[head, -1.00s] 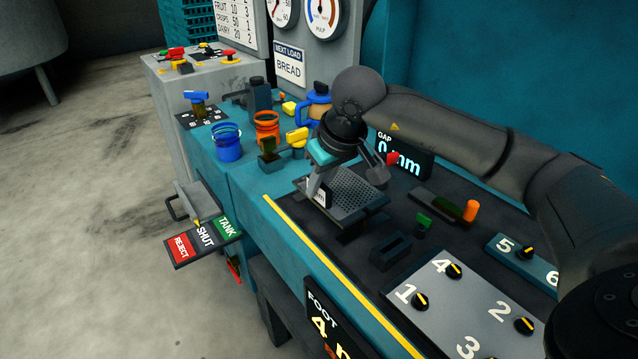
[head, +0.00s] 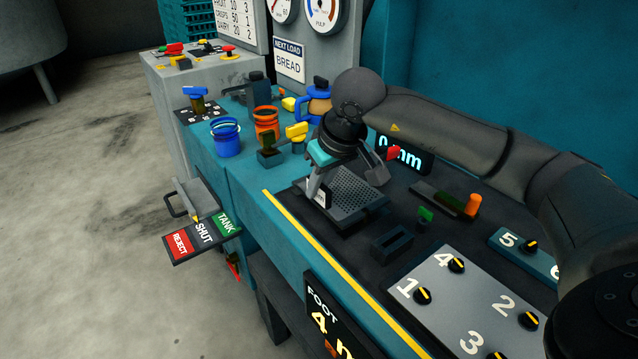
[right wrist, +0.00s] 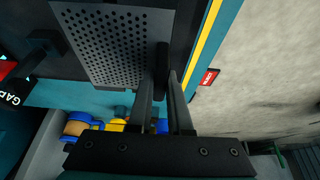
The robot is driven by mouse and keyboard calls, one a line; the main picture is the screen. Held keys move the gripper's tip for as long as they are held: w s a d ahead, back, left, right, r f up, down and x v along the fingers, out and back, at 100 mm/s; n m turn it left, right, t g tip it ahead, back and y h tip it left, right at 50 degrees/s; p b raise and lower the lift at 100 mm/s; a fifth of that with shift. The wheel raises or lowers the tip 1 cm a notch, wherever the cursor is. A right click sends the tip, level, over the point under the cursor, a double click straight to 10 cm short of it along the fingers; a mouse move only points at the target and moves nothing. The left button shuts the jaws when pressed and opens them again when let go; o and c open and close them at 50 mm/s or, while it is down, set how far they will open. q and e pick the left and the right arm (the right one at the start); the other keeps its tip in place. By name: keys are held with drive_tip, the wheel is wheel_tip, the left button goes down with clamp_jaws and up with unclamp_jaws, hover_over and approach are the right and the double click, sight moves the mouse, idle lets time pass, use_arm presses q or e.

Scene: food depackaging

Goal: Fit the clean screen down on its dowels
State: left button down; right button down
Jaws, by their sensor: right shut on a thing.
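The screen (head: 355,190) is a grey perforated plate lying over the dark bench top in the head view. In the right wrist view the perforated plate (right wrist: 110,45) fills the upper left, with a dark handle (right wrist: 162,62) at its edge. My right gripper (head: 318,190) is shut on that handle at the plate's near left edge; its fingers (right wrist: 168,85) also show in the right wrist view. The dowels are hidden, so I cannot tell whether the plate is seated on them. My left gripper is not in view.
A "0 mm" gap display (head: 403,156) stands behind the screen. An orange-ended tool (head: 472,206), a small green-topped part (head: 425,215) and a numbered knob panel (head: 460,300) are to the right. Blue (head: 226,140) and orange (head: 266,124) cups stand to the left.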

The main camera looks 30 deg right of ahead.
drive_tip(key=shift+f+b, duration=0.7)
drive_tip(key=shift+f, duration=0.15)
drive_tip(key=c, duration=0.8)
unclamp_jaws()
drive_tip(key=shift+o, duration=0.2)
drive_tip(key=p+v, duration=0.4)
drive_tip(key=v, duration=1.1)
drive_tip(key=shift+r, duration=0.1)
